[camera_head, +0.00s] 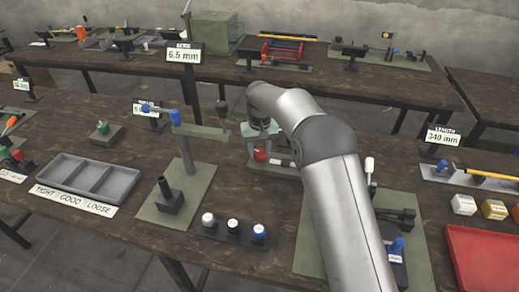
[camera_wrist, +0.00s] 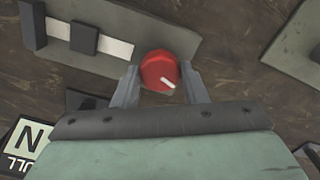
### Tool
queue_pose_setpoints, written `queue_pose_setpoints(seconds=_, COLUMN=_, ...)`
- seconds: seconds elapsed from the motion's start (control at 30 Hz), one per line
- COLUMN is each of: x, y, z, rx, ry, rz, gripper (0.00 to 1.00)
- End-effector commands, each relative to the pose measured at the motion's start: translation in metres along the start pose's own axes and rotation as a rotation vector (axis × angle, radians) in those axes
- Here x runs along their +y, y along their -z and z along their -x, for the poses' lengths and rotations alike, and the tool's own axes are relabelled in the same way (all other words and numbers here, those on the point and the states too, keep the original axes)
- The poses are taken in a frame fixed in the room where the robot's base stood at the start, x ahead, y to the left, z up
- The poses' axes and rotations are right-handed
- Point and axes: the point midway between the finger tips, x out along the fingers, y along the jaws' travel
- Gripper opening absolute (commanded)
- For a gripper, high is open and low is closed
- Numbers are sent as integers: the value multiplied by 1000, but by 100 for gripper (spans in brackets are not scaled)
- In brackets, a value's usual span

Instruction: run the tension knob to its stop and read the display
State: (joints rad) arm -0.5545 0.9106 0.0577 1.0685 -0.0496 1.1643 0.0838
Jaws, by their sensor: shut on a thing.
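The red tension knob (camera_wrist: 159,70) is round, with a white pointer mark toward its lower right in the wrist view. My gripper (camera_wrist: 159,86) is shut on it, one finger on each side. In the head view the knob (camera_head: 260,155) shows small under my gripper (camera_head: 260,145), partly hidden by my arm. A display (camera_wrist: 28,140) at the lower left of the wrist view shows an "N" and part of a label ending in "ULL". The rest of it is cut off, so no number can be read. I cannot make out this display in the head view.
The knob's green plate (camera_wrist: 188,14) carries a white strip (camera_wrist: 118,48) with a dark block (camera_wrist: 84,37) on it. A green post stand (camera_head: 190,185) is to the left, with a grey tray (camera_head: 88,178) beyond. A red tray (camera_head: 490,262) is at the right.

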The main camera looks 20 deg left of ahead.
Motion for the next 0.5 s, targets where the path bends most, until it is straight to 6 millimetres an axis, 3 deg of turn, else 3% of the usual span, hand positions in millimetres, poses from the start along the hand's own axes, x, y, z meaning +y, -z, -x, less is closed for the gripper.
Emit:
queue_pose_setpoints(seconds=0.47, x=0, y=1, z=2, rx=4, ry=1, rz=-12, gripper=16)
queue_pose_setpoints(seconds=0.5, x=0, y=1, z=2, rx=4, ry=1, rz=-12, gripper=50)
